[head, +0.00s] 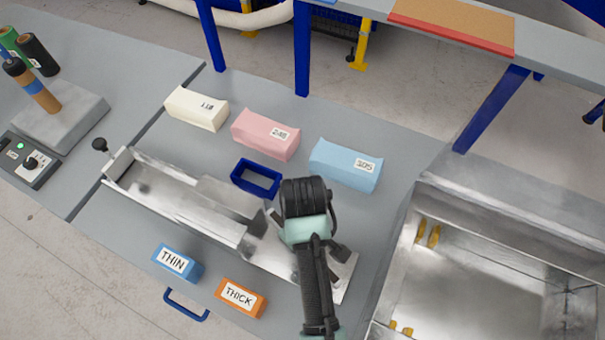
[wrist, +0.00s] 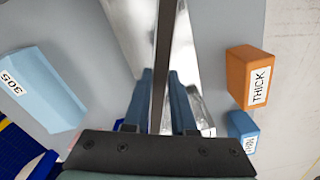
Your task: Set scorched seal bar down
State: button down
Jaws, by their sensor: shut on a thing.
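In the wrist view, my gripper (wrist: 160,85) has its two blue fingers closed on a dark narrow bar (wrist: 164,40), which looks like the scorched seal bar. The bar runs lengthwise away from the fingers, over a shiny metal trough. In the head view, my arm hides the fingers and most of the bar. My arm stands over the right part of the long metal trough (head: 180,200) on the grey table. I cannot tell whether the bar touches the metal beneath it.
White, pink (head: 265,135) and blue (head: 345,166) foam blocks lie behind the trough, near a dark blue open frame (head: 256,178). THIN (head: 178,263) and THICK (head: 241,298) blocks stand in front. A metal basin (head: 480,290) is at right. Bare table lies right of the blue foam.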

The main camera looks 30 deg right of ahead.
notch_tip(320, 180, down, 3)
jog(key=shift+s+d+r, duration=0.1)
jog(key=shift+s+r, duration=0.05)
jog(key=shift+r, duration=0.05)
jog(key=shift+f+p, duration=0.35)
jog(key=shift+f, duration=2)
jog(key=shift+f, duration=0.1)
jog(key=c, duration=0.7)
grip_release()
jog(key=shift+c, duration=0.2)
